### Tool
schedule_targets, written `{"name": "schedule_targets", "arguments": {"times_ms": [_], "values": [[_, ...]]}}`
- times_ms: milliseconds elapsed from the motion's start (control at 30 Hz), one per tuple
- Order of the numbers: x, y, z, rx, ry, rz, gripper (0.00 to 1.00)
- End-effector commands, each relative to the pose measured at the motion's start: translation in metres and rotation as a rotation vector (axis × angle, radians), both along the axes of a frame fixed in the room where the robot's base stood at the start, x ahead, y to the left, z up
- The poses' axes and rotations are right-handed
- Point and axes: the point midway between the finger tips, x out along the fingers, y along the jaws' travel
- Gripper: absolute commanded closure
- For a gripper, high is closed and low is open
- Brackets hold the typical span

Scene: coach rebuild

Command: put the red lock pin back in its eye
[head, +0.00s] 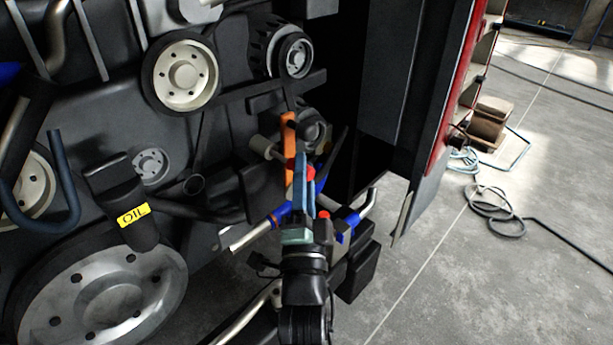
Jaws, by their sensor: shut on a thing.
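My gripper (304,162) reaches up from the bottom middle, its blue-grey fingers close together. It is shut on what looks like the red lock pin (310,173). Red shows on both sides of the fingertips, and the fingers cover the middle of it. An orange lever (288,146) stands upright just behind and left of the fingertips, close to the red part. The eye cannot be made out; the fingers and the pin cover that area. I cannot tell whether the pin touches the lever or is in any hole.
Blue and metal pipes (262,230) cross close to my gripper on both sides. Pulleys (182,75), an oil filler (133,214) and a large wheel (100,298) fill the left. A dark panel (405,90) hangs at the right. Open floor (470,280) with hoses lies beyond.

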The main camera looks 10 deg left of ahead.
Motion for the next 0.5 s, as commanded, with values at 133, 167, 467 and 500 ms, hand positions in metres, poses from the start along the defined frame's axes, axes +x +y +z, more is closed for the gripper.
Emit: {"name": "schedule_targets", "arguments": {"times_ms": [133,167,467,500], "values": [[-0.0001,0.0,0.0007,0.001,-0.001,0.001,1.0],[-0.0001,0.0,0.0007,0.001,-0.001,0.001,1.0],[0.0013,0.002,-0.0006,0.002,-0.001,0.001,1.0],[0.0018,0.0027,-0.0008,0.003,-0.001,0.002,1.0]]}}
